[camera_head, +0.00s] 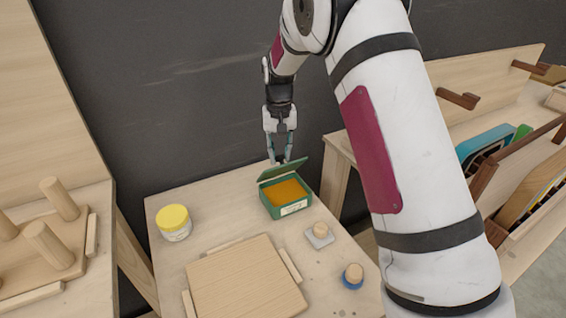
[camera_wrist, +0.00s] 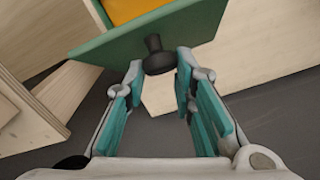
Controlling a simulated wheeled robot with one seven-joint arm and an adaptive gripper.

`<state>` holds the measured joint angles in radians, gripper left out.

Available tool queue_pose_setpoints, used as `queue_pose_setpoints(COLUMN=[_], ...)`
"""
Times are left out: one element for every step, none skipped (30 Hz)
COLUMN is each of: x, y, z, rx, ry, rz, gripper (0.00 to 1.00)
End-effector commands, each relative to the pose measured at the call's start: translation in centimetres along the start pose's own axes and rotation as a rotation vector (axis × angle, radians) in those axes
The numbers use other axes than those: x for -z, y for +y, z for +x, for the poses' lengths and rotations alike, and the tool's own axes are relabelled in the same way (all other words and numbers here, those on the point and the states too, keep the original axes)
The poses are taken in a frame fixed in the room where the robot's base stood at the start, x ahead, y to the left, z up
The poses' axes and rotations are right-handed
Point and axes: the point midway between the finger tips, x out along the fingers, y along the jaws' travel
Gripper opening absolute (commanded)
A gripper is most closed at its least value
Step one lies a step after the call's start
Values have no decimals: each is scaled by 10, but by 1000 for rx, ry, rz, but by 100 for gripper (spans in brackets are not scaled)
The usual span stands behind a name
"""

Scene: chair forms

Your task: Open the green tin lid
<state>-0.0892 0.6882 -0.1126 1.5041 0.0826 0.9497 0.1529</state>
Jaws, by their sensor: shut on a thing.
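The green tin (camera_head: 274,210) stands on the small wooden table, with orange contents (camera_head: 285,192) showing inside and a pale label on its front. Its green lid (camera_head: 282,171) is raised and tilted up at the back edge of the tin. My gripper (camera_head: 280,158) is at the lid's upper edge, behind the tin. In the wrist view, the lid (camera_wrist: 115,48) carries a black knob (camera_wrist: 156,56), and my gripper (camera_wrist: 160,66) has its fingertips on either side of it, shut on it. The knob is hidden in the head view.
A yellow-lidded jar (camera_head: 173,223) stands left of the tin. A wooden board (camera_head: 247,282) lies in front. Two small knobbed pieces, grey-based (camera_head: 319,236) and blue-based (camera_head: 352,277), sit to the right. A dark wall (camera_head: 180,90) is behind the table.

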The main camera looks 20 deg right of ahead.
Motion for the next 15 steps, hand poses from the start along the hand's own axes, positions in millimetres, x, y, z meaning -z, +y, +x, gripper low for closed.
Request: queue_pose_setpoints(x=[5,8,10,12,14,18,20,22,25,28,30,28,28,28,28], y=[-12,-13,-14,-16,-17,-18,-19,-20,-22,-23,-24,-23,-22,-22,-20], z=[3,2,2,3,3,3,3,4,4,5,5,4,3,3,2], rx=[13,14,14,14,14,14,14,14,13,13,13,12,11,10,9], ry=[3,4,3,1,1,1,-1,-1,-1,-2,-2,-5,-5,-5,-5], rz=[-7,-7,-6,-6,-7,-7,-7,-8,-8,-9,-9,-8,-7,-7,-6], gripper=[0,0,0,0,0,0,0,0,0,0,0,5,12,19,28])
